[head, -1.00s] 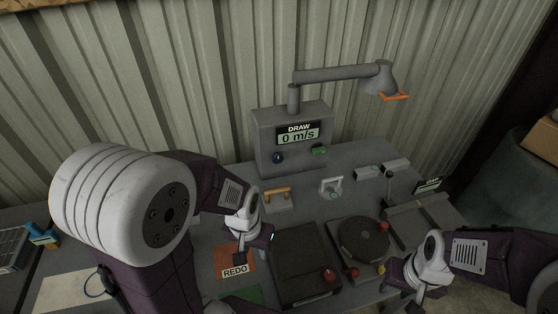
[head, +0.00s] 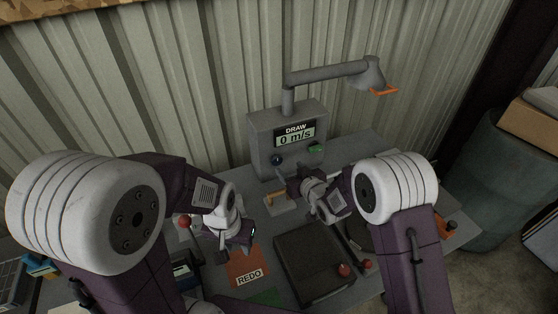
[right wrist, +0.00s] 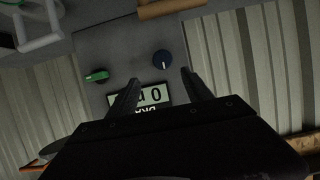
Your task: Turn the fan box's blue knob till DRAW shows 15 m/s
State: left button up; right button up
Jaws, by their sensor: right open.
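The grey fan box (head: 258,133) stands at the back of the bench, its DRAW display (head: 295,137) reading 0 m/s. Its blue knob (head: 277,160) sits low on the front, left of a green switch (head: 316,148). My right gripper (head: 287,178) is in front of the box, just below the knob. In the right wrist view the box appears upside down; the blue knob (right wrist: 163,59) lies beyond the open, empty fingers (right wrist: 160,76), apart from them. My left gripper (head: 236,243) hangs above the bench near the REDO card; its opening is unclear.
An orange-brown handle (head: 276,196) on a grey base lies in front of the box, close to my right gripper. A dark flat box (head: 312,262), red balls and the orange REDO card (head: 248,268) are nearer.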

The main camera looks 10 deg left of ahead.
aim_at(277, 161)
jog(key=x, duration=0.3)
jog(key=p+x, duration=0.1)
jog(key=x, duration=0.2)
jog(key=a+p+x, duration=0.1)
jog(key=x, duration=0.1)
jog(key=shift+a+f, duration=0.1)
jog(key=shift+a, duration=0.05)
jog(key=shift+w+f, duration=0.15)
jog(key=shift+w, duration=0.25)
jog(key=shift+w+a+f, duration=0.1)
jog(key=shift+a+f, duration=0.05)
jog(key=shift+a, duration=0.05)
pick_arm(q)
jog(key=shift+w+a+r, duration=0.2)
jog(key=shift+a+r, duration=0.5)
jog(key=shift+r, duration=0.1)
pick_arm(e)
grip_shut()
